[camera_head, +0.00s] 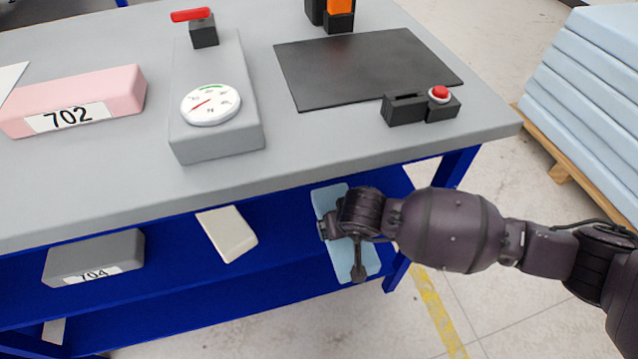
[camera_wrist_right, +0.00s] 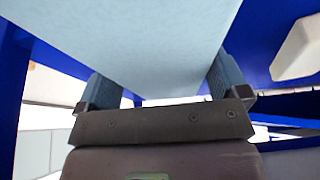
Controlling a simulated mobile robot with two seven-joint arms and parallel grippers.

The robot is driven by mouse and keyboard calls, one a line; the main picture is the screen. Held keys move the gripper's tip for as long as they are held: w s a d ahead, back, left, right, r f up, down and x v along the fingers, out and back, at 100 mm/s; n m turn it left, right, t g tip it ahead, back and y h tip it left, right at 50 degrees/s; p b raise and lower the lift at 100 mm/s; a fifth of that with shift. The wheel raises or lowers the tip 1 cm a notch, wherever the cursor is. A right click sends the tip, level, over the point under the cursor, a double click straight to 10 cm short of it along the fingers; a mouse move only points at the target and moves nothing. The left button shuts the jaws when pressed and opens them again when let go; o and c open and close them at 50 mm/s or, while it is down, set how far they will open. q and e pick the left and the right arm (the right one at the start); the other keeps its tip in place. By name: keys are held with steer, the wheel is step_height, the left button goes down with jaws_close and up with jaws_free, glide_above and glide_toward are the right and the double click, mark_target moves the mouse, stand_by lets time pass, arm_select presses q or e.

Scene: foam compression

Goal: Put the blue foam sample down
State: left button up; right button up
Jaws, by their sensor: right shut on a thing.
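The light-blue foam sample (camera_head: 329,198) is at the blue lower shelf (camera_head: 285,262), below the tabletop's front edge. My right gripper (camera_head: 338,228) covers its middle in the head view. In the right wrist view, the blue foam (camera_wrist_right: 150,40) fills the space between the two fingers of the right gripper (camera_wrist_right: 160,88), which is shut on it. I cannot tell whether the foam touches the shelf. My left gripper is not in view.
On the shelf, a cream block (camera_head: 228,233) lies left of the blue foam, and a grey block marked 704 (camera_head: 95,255) further left. The tabletop (camera_head: 330,150) overhangs the shelf. It bears a pink block 702 (camera_head: 90,85), a gauge device (camera_head: 215,105) and a black mat (camera_head: 360,65).

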mark_target(326, 188)
steer(key=w+a+b, duration=0.1)
steer(key=w, duration=0.2)
steer(key=w+a+b, duration=0.1)
steer(key=w, duration=0.3)
steer(key=w+a+b, duration=0.1)
steer(key=w, duration=0.3)
steer(key=shift+a+f, duration=0.3)
steer(key=shift+w+a+r, duration=0.15)
steer(key=shift+w, duration=0.35)
steer(key=b+x, duration=0.2)
steer(key=x, duration=0.1)
steer(key=shift+s+f, duration=0.2)
steer(key=shift+s, duration=0.1)
steer(key=shift+f, duration=0.25)
steer(key=shift+w+r, duration=0.15)
steer(key=shift+r, duration=0.05)
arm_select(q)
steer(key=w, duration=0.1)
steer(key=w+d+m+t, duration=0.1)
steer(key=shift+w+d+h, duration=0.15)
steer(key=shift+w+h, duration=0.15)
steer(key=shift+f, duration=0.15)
arm_select(e)
steer(key=shift+f, duration=0.2)
steer(key=o, duration=0.6)
steer(key=shift+c, duration=0.2)
